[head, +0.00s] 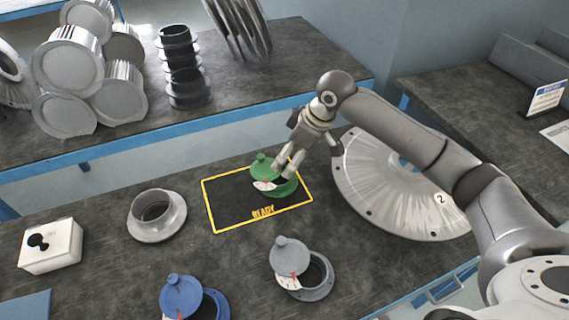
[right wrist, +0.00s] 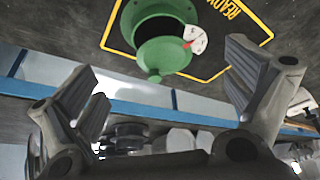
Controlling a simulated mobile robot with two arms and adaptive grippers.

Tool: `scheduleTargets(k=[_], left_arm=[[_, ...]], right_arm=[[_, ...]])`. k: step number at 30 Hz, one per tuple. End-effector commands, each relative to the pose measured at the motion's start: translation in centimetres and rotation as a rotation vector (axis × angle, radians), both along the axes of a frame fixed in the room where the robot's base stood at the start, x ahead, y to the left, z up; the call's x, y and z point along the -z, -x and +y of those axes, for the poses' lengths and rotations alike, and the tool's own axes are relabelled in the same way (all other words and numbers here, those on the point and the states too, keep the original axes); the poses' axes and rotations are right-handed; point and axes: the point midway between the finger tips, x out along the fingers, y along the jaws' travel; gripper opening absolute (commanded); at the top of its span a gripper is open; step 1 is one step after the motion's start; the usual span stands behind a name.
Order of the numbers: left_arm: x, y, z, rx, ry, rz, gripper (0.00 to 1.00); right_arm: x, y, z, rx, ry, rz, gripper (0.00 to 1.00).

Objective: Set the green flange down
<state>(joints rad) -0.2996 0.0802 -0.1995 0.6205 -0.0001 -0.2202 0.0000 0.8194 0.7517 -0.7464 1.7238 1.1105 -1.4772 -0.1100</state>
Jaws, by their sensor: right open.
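The green flange (head: 287,188) sits on the dark mat with a yellow border and the word READY (head: 232,205), toward its right side. Its knobbed green cap (head: 264,167) and a white tag with a red mark show with it. My right gripper (head: 284,170) is just above the flange and hides part of it. In the right wrist view the gripper (right wrist: 163,65) has its fingers wide apart, with the green flange (right wrist: 132,17) and cap (right wrist: 164,54) beyond them and no contact visible. My left gripper is out of view.
A grey flange (head: 290,272) and a blue flange (head: 182,297) stand near the front. A metal ring (head: 157,215) is left of the mat, with a white box (head: 50,246) farther left. A large metal disc (head: 390,190) lies to the right. A rear bench holds metal cylinders (head: 68,70).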

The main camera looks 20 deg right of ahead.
Motion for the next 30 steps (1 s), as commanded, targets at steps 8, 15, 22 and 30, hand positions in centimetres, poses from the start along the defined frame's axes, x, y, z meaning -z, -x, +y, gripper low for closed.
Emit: scheduleTargets(k=[8,15,22,30], left_arm=[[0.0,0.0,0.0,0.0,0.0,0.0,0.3],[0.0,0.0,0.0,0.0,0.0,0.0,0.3],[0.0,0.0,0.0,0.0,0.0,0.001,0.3],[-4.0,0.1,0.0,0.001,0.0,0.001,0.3]], right_arm=[[-2.4,0.7,-0.7,0.001,0.0,0.002,0.98],[-2.5,0.7,-0.7,0.001,0.0,0.002,0.98],[-2.5,0.7,-0.7,0.001,0.0,0.002,0.98],[-6.4,0.7,-0.7,0.001,-0.001,0.001,0.98]])
